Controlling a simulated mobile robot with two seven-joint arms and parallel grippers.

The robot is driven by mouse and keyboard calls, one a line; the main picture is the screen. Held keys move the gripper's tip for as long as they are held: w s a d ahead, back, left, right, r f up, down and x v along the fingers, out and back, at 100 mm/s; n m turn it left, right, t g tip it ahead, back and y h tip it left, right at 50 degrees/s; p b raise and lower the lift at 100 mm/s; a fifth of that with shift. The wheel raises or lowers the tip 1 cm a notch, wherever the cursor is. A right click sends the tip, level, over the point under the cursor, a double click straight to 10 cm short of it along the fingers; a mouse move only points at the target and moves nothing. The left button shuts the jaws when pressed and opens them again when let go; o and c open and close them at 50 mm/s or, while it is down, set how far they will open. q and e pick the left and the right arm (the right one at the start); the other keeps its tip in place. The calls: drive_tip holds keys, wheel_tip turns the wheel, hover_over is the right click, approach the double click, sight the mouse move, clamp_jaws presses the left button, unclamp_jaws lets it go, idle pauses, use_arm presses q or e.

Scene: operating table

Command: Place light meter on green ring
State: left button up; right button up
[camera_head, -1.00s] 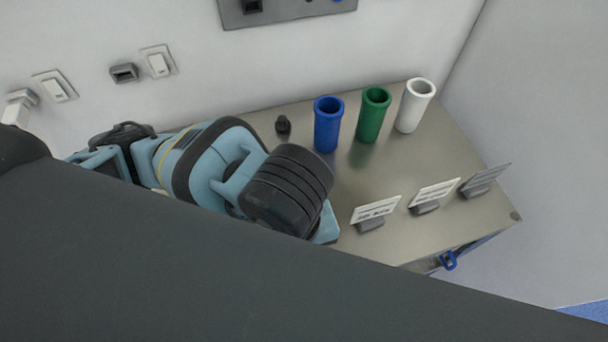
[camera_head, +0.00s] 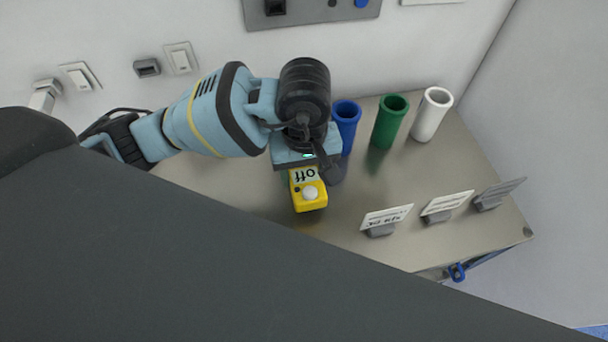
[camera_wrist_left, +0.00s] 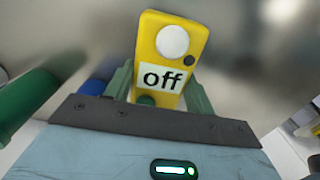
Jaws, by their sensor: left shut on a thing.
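The light meter (camera_head: 309,196) is a yellow block with a white round dome and a label reading "off". My left gripper (camera_head: 304,174) is shut on it and holds it over the left part of the metal table. In the left wrist view the light meter (camera_wrist_left: 171,50) stands out between the green fingers (camera_wrist_left: 160,92), dome end away from the palm. A green tube with a ring-shaped rim (camera_head: 390,120) stands upright to the right of the gripper, apart from it. I see no separate green ring. My right gripper is not in view.
A blue tube (camera_head: 347,117) stands close behind the gripper, partly hidden. A white tube (camera_head: 432,114) stands right of the green one. Three card holders, such as this one (camera_head: 387,218), line the front right of the table (camera_head: 400,175). The table between tubes and cards is clear.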

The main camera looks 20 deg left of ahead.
sight(304, 179)
use_arm(q)
drive_tip(key=shift+w+a, duration=0.15)
drive_tip(key=shift+w, duration=0.2)
drive_tip(key=shift+f, duration=1.8)
drive_tip(key=shift+f, duration=0.15)
drive_tip(key=o, duration=1.2)
wheel_tip(304, 179, up, 11)
drive_tip(key=shift+r+p, duration=0.2)
drive_tip(key=shift+p, duration=0.3)
drive_tip(key=shift+r, duration=0.45)
drive_tip(key=shift+o, duration=0.4)
